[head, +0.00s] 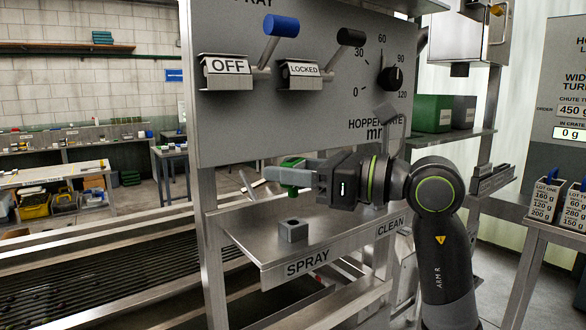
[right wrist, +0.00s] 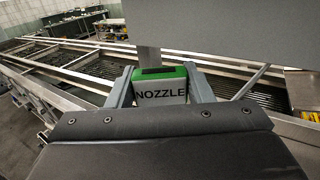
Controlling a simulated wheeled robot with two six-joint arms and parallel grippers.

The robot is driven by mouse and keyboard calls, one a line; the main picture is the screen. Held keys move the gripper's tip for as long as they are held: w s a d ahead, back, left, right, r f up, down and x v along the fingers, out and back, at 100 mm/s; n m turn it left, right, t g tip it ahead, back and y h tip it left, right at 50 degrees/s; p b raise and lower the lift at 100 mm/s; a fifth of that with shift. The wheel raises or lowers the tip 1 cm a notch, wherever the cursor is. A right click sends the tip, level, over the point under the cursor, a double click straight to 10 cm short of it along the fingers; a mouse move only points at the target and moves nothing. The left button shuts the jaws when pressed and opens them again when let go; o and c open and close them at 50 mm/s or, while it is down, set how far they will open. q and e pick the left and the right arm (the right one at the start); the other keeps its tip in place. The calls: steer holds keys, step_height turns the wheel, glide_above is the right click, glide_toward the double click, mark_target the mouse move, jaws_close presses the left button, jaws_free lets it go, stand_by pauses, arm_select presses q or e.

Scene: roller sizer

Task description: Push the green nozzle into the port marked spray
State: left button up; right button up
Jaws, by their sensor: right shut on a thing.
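My right gripper (head: 282,173) is shut on the green nozzle (head: 293,165) and holds it in the air. In the right wrist view, the nozzle (right wrist: 162,90) sits between the two fingers; its near face is pale and reads NOZZLE. The port marked spray is a small grey block (head: 293,231) on the metal shelf (head: 245,222), above the SPRAY label (head: 307,263). The nozzle is above this port with a clear gap between them. The port does not show clearly in the right wrist view. My left gripper is not in view.
A grey control panel (head: 230,125) with OFF and LOCKED switches and a dial (head: 390,78) stands upright just behind and above my right gripper. A CLEAN label (head: 391,226) is on the shelf's right part, where my arm hides some of it. Roller rails (head: 110,240) run at the left.

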mark_target(293, 195)
steer(key=shift+f+b, duration=1.05)
steer(key=shift+f, duration=0.45)
steer(key=shift+b, duration=0.65)
stand_by(0.8)
steer(key=shift+f, duration=0.15)
steer(key=shift+f+b, duration=0.3)
steer(key=shift+b, duration=0.25)
steer(key=shift+f+b, duration=1.1)
steer(key=o, duration=1)
steer(key=shift+d, duration=0.1)
